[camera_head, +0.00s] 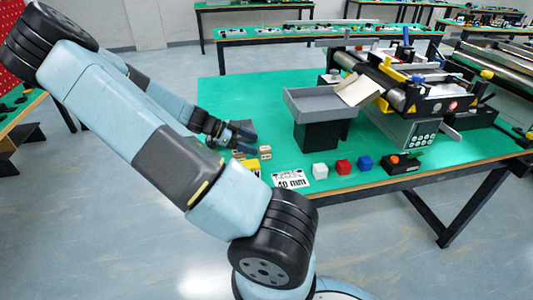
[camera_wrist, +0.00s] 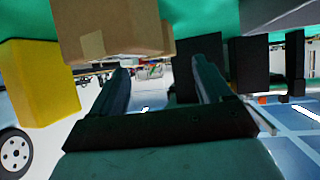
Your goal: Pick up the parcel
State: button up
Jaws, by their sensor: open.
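A brown cardboard parcel (camera_wrist: 110,30) with a paler tape patch fills the upper left of the wrist view, where the green table top (camera_wrist: 205,15) is along the top edge. In the head view, a small brown box (camera_head: 265,153) sits near the table's front edge; I cannot tell for sure that it is the same parcel. My gripper (camera_head: 252,143) is low over the table beside it. In the wrist view, my gripper (camera_wrist: 163,68) is open, its two dark fingers apart with nothing held between them. The parcel is outside the fingers, apart from or just past the left one.
A yellow block (camera_head: 253,166) is close by; it also shows in the wrist view (camera_wrist: 42,85). A grey tray (camera_head: 305,108) and conveyor stand right. Green table behind is clear.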

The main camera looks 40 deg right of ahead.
aim_at(264, 148)
jog(key=shift+x, duration=3.15)
jog(key=c, duration=1.2)
jog(key=shift+o, duration=0.2)
